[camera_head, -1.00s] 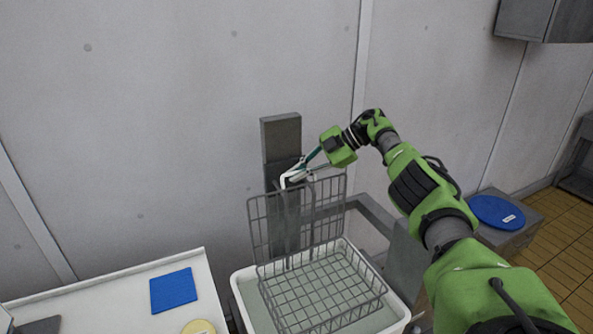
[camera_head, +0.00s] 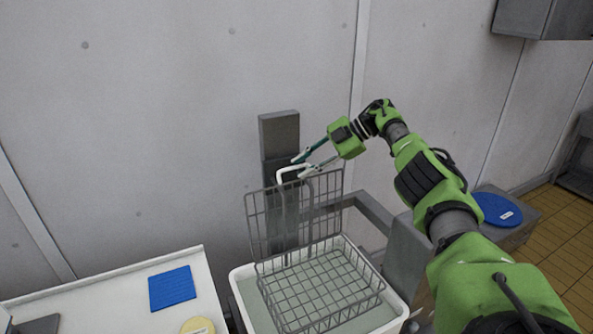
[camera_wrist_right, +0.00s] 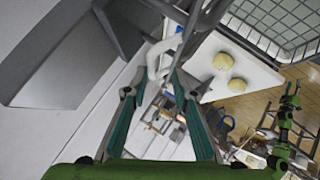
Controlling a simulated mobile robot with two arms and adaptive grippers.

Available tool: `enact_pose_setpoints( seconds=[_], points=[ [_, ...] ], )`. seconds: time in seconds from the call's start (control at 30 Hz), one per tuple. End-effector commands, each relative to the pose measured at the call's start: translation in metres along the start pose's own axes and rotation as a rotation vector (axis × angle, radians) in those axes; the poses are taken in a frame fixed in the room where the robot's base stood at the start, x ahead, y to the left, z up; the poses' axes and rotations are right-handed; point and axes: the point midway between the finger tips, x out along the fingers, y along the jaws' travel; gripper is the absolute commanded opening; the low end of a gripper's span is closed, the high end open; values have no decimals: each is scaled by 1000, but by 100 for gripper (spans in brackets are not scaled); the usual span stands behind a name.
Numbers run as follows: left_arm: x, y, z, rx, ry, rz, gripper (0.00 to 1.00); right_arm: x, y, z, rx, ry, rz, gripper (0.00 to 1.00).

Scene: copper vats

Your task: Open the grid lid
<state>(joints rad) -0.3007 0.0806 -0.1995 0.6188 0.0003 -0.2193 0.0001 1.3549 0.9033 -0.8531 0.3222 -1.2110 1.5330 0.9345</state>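The grid lid (camera_head: 262,222) is a grey wire panel that stands nearly upright at the back edge of the wire basket (camera_head: 322,288). The basket's top is uncovered. A white handle (camera_head: 284,172) sits at the lid's top; it also shows in the wrist view (camera_wrist_right: 158,56). My right gripper (camera_head: 300,166) is open beside the handle, its teal fingers spread and apart from each other. In the wrist view the open fingers (camera_wrist_right: 152,86) have the handle just beyond their tips, with nothing held between them. My left gripper is not in view.
The basket sits in a white tub (camera_head: 243,296). A grey post (camera_head: 280,137) stands behind the lid against the wall. A white table (camera_head: 120,290) at left holds a blue cloth (camera_head: 172,288) and a pale yellow round item (camera_head: 198,326). A blue disc (camera_head: 496,209) lies at right.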

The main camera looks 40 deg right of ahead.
Motion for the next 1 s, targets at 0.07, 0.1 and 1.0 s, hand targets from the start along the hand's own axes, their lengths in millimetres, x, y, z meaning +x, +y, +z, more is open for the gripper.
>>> enact_pose_setpoints(
  seconds=[0.07,0.1,1.0],
  points=[
    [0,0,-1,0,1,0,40,-15,1,0,1,-2,2,25],
    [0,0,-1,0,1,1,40,-21,1,0,0,-2,3,25],
    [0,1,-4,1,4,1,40,-42,0,0,0,0,-2,25]
  ],
)
